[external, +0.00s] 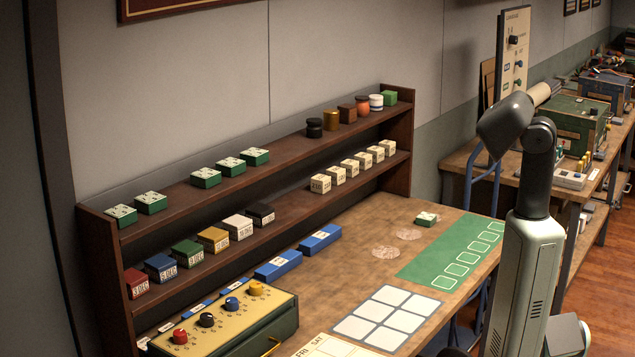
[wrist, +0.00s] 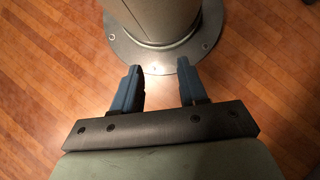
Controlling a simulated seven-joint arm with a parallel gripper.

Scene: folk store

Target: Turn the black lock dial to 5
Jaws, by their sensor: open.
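The lock box (external: 225,318) with a tan top and green sides stands at the front left of the bench. Several dials sit in a row on its top: red, black, blue and yellow. The black dial (external: 206,320) is second from the left, between the red dial (external: 180,337) and the blue dial (external: 232,304). The marks around it are too small to read, so its setting cannot be told. My gripper (wrist: 161,84) shows in the wrist view with its two blue fingers apart and nothing between them. It points at the floor and my base, away from the box.
A brown shelf (external: 405,150) with coloured blocks and jars runs behind the box. The bench holds blue boxes (external: 278,265), a white-square grid (external: 388,317) and a green mat (external: 425,268). Bare bench lies between them. A second bench (external: 460,160) with equipment stands at right.

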